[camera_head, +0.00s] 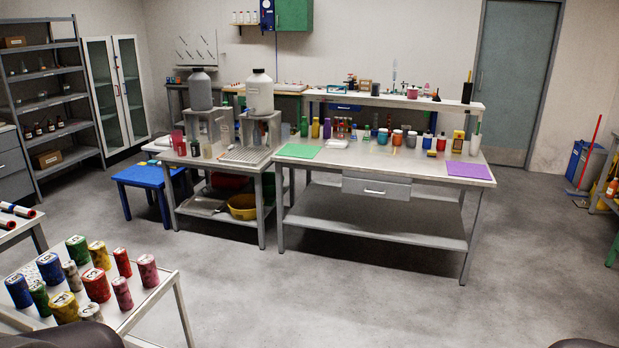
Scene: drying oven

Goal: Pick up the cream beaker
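I cannot clearly pick out the cream beaker at this distance. A small pale, cream-looking vessel (208,151) stands upright on the left side table, beside a darker one and reddish ones. Several small cups and bottles also stand along the back of the long workbench (350,170), too small to tell apart surely. Neither of my grippers is in view. Only dark rounded parts, probably of my own body, show at the bottom edge, far from the benches.
A white table (143,300) with several colored cylinders stands close at lower left. A blue stool (140,176) is beside the side table (258,162). Green (298,151) and purple (468,170) mats lie on the workbench. The grey floor before the benches is clear.

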